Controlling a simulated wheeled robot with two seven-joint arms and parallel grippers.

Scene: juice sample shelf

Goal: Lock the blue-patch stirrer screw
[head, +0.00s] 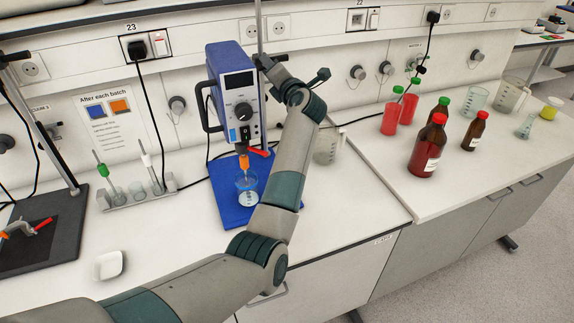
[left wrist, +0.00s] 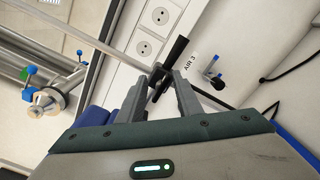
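A blue overhead stirrer (head: 226,62) hangs above a blue base plate (head: 229,216); an upright metal rod (head: 258,22) stands behind it. An orange chuck (head: 244,161) points down over a small beaker (head: 246,181). My left gripper (head: 265,64) is up beside the stirrer's top right, at the rod. In the left wrist view, a black bar-handled screw (left wrist: 177,50) sits at the fingertips of my left gripper (left wrist: 160,83), with its grey hub between them. The fingers are apart; whether they touch it is unclear. I cannot make out the blue patch. My right gripper is out of view.
A stand (head: 44,232) with a red-handled clamp is at the left. A rack (head: 137,194) with stirrer shafts and a white mouse-like object (head: 109,264) are nearby. Brown bottles (head: 428,147) and red-filled green-capped bottles (head: 391,116) stand on the right bench.

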